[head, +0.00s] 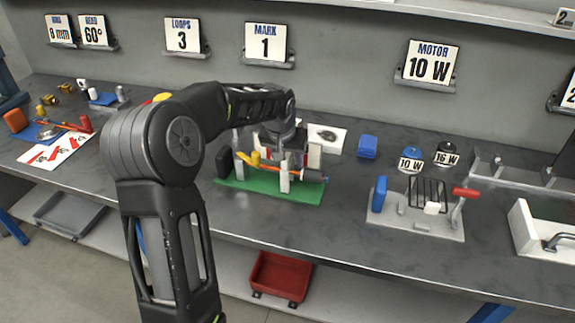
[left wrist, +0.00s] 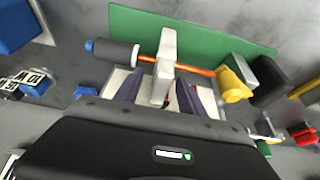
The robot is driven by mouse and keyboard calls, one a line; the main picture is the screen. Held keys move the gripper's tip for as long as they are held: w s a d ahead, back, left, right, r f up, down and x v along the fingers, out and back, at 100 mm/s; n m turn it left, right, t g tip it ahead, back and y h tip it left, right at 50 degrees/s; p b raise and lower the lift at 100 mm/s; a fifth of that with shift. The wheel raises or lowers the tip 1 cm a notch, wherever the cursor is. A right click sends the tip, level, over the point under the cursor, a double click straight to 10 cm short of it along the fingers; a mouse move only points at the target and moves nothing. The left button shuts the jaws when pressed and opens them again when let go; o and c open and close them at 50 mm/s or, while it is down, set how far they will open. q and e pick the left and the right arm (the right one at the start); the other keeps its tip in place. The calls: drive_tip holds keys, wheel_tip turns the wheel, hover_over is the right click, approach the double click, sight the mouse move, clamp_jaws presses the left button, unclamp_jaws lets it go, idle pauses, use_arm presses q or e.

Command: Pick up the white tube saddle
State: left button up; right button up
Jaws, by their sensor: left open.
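A white upright piece (head: 284,178), which looks like the white tube saddle, stands on a green board (head: 232,180) at an orange tube (head: 268,167). In the left wrist view the white piece (left wrist: 166,66) crosses the tube, beside a dark grey grip with a blue end (left wrist: 112,52). My left gripper (head: 281,150) is over the board, pointing down. In the left wrist view its fingers (left wrist: 160,88) are apart, one on each side of the white piece. I cannot tell whether they touch it. My arm hides part of the board. My right gripper is out of view.
A yellow part (head: 249,159) sits on the tube's left. A blue block (head: 368,146) and two weights (head: 411,160) are to the right, near a grey fixture (head: 407,221) with a wire rack. A red bin (head: 280,277) is below the bench. The bench's front strip is clear.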

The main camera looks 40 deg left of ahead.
use_arm(q)
drive_tip(key=shift+x, duration=0.95)
drive_tip(key=shift+r, duration=0.1)
clamp_jaws()
